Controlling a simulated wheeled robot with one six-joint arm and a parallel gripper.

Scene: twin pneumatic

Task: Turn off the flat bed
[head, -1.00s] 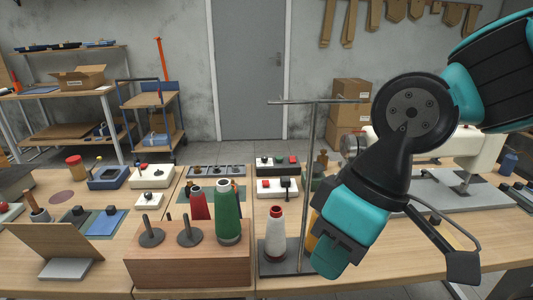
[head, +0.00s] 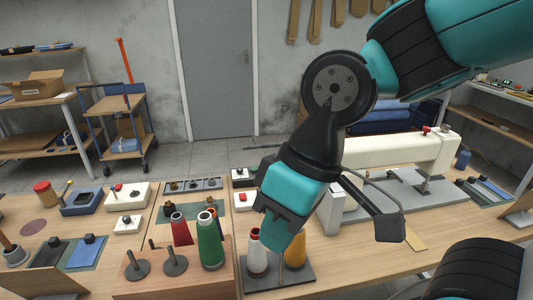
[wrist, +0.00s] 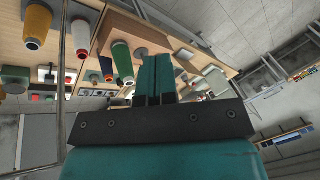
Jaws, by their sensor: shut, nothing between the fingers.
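A white sewing machine (head: 395,150) with a grey flat bed plate (head: 425,188) stands on the bench right of my gripper. A small red knob (head: 426,130) shows on top of its right end. I cannot tell which one belongs to the flat bed. My gripper (head: 277,237) is shut and empty, above the thread cones; its fingers also show in the wrist view (wrist: 155,78).
A blue box (head: 82,202) sits at the left. A trolley (head: 118,115) and shelves stand behind. Bare bench top lies front right.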

